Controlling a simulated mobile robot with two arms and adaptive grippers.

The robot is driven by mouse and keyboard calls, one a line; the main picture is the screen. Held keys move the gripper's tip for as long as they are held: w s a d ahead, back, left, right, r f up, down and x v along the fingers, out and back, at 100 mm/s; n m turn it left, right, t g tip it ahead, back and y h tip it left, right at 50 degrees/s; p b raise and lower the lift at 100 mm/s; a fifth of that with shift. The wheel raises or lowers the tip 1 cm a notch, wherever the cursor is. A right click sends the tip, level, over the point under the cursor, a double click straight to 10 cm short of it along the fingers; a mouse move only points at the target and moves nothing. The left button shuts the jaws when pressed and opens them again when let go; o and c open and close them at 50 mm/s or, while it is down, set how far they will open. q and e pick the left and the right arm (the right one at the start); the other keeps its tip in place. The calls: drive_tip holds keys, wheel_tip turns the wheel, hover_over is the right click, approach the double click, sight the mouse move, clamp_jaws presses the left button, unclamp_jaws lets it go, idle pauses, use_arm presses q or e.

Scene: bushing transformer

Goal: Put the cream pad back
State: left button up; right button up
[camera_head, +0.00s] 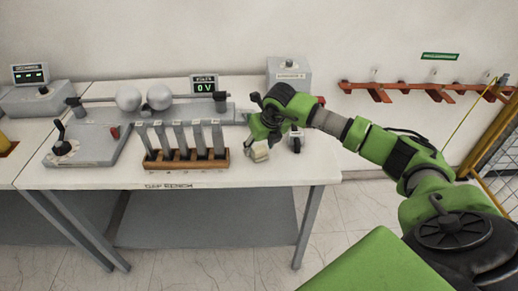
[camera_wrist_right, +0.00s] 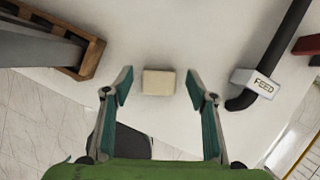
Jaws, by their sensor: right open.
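The cream pad (camera_head: 260,151) is a small block lying on the white tabletop, to the right of the wooden rack. It also shows in the right wrist view (camera_wrist_right: 159,82), between and just beyond my fingertips. My right gripper (camera_head: 262,136) is above and close to the pad. In the right wrist view my right gripper (camera_wrist_right: 161,84) is open, one finger on either side of the pad with a gap to each. Nothing is held in it. My left gripper is in neither view.
The wooden rack (camera_head: 187,165) with several grey bars stands left of the pad. A block labelled FEED (camera_wrist_right: 256,84) and a dark bent pipe (camera_wrist_right: 285,40) are to the right. Two spheres on a grey base stand behind. The table's front edge is close.

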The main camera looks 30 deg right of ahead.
drive_tip(key=b+v, duration=0.2)
drive_tip(key=v, duration=0.8)
drive_tip(key=shift+r, duration=0.15)
drive_tip(key=shift+s+a, duration=0.1)
drive_tip(key=shift+s, duration=0.05)
